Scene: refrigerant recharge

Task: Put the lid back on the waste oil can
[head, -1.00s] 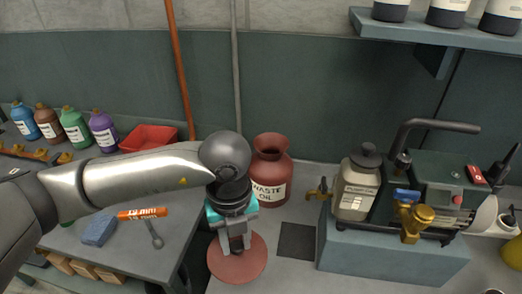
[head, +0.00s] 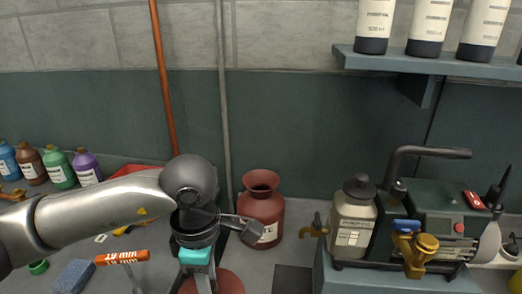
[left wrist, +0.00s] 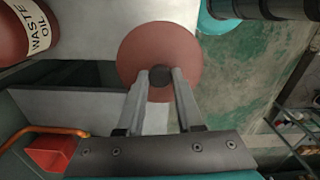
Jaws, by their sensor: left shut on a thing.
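The waste oil can (head: 262,208) is a dark red jar with a white label, upright on the bench against the wall. Its mouth is open. The lid (left wrist: 160,42) is a flat red-brown disc with a dark knob (left wrist: 160,76). My left gripper (left wrist: 160,78) is shut on this knob. In the head view the lid (head: 226,284) is partly hidden by my left gripper (head: 197,276) and cut by the lower edge. The lid is in front of the can and to its left, apart from it. The can (left wrist: 27,32) also shows at the upper left of the left wrist view.
A pump unit (head: 440,225) and a grey bottle with a black cap (head: 354,215) stand right of the can. Several coloured bottles (head: 58,168), an orange tube (head: 122,257) and a blue sponge (head: 74,276) are at left. A red tray (left wrist: 50,152) shows in the left wrist view.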

